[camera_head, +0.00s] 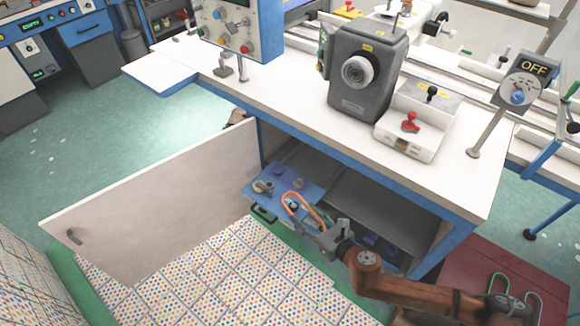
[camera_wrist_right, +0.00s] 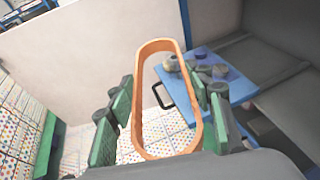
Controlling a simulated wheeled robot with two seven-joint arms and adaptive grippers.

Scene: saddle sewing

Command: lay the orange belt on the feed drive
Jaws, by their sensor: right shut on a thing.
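The orange belt (camera_head: 305,207) is a long closed loop. My right gripper (camera_head: 318,228) is shut on it at its near end, in front of the open cabinet. In the right wrist view the belt (camera_wrist_right: 148,100) stretches away between the green finger pads. The feed drive appears to be the blue plate (camera_head: 262,202) with grey round parts, at the cabinet's opening. In the head view the belt's far end overlaps the plate; whether they touch I cannot tell. In the wrist view the plate (camera_wrist_right: 240,88) lies right of the belt. My left gripper is not in view.
The cabinet door (camera_head: 160,200) stands wide open on the left. The white worktop (camera_head: 300,105) overhangs the cabinet and carries a grey machine (camera_head: 365,75). A dark red surface (camera_head: 470,265) with green and pale loops lies at the right. Dotted tiles cover the floor in front.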

